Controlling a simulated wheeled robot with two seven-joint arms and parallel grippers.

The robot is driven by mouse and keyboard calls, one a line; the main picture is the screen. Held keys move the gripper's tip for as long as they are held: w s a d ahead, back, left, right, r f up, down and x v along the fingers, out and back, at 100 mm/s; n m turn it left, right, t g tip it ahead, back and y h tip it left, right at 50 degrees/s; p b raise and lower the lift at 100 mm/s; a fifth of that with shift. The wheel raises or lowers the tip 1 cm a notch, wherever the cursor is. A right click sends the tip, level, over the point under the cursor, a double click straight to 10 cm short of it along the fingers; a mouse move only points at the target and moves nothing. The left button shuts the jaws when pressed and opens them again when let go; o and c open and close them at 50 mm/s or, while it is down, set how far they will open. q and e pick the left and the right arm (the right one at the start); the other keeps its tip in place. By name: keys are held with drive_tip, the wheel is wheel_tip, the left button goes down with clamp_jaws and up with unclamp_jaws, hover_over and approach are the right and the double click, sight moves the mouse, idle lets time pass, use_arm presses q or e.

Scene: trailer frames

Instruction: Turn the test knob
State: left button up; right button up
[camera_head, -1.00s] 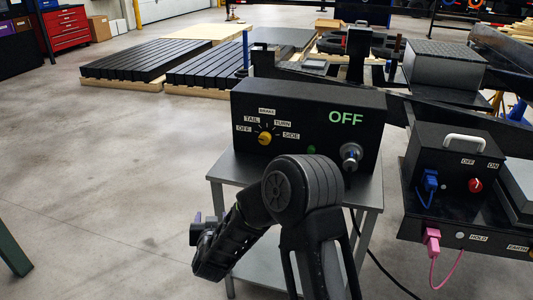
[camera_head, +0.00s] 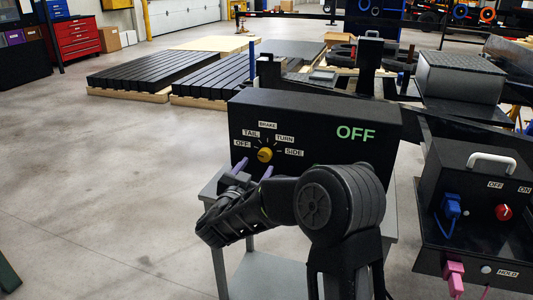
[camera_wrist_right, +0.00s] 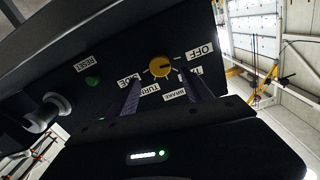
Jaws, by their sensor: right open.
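The test knob (camera_head: 265,155) is a round yellow knob on the front of a black control box (camera_head: 370,118). White labels OFF, TAIL, BRAKE, TURN and SIDE surround it, and a green display reads OFF. In the right wrist view the knob (camera_wrist_right: 160,67) appears upside down, between and beyond my fingers. My right gripper (camera_head: 254,168) is open and empty just in front of and slightly below the knob, its purple fingers pointing at the panel. It also shows in the wrist view (camera_wrist_right: 163,85). Contact with the knob cannot be made out. My left gripper is out of view.
The box stands on a grey metal stand (camera_head: 209,192). A second black box (camera_head: 470,190) with a white handle, blue plug and red knob is at the right. A green RESET button (camera_wrist_right: 93,80) and a silver connector (camera_wrist_right: 42,115) share the panel. Open floor lies left.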

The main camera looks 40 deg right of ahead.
sight(264, 156)
drive_tip(key=shift+a, duration=0.1)
drive_tip(key=shift+b+x, duration=0.35)
drive_tip(key=shift+x, duration=3.6)
drive_tip(key=shift+f, duration=0.1)
clamp_jaws()
